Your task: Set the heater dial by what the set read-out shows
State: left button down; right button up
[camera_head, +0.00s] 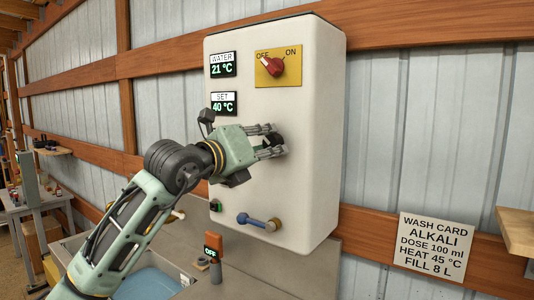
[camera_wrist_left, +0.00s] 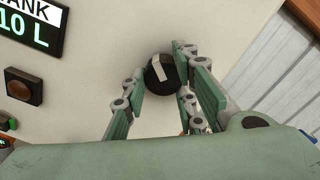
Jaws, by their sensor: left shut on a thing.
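The heater is a white box (camera_head: 235,160) on the wall. Its set read-out (camera_head: 223,103) shows 40 °C and its water read-out (camera_head: 222,65) shows 21 °C. In the head view the gripper partly hides the dial. My right gripper is out of view.
A red switch (camera_head: 272,66) on a yellow plate points toward OFF. A wash card (camera_head: 433,246) at lower right reads heat 45 °C, fill 8 L. A blue-handled tap (camera_head: 257,222) is low on the box. A tank read-out (camera_wrist_left: 30,27) ends in 10 L. A basin (camera_head: 150,285) lies below.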

pick_arm(q)
jog(key=m+b, duration=0.1)
jog(key=m, duration=0.1)
jog(key=m+b, duration=0.2)
jog(key=shift+w+a+f, duration=0.1)
jog(key=shift+w+f, duration=0.1)
jog(key=shift+f, duration=0.2)
jog(key=shift+r+m+b, duration=0.25)
jog(key=shift+m+b, duration=0.45)
jog(key=shift+m, duration=0.7)
jog(key=shift+r, duration=0.1)
jog(key=c, duration=1.8)
grip_release()
jog(key=shift+o, duration=1.3)
jog(key=shift+a, duration=0.2)
jog(key=shift+s+d+r, duration=0.1)
jog(key=shift+r, duration=0.05)
jog(key=v, duration=1.2)
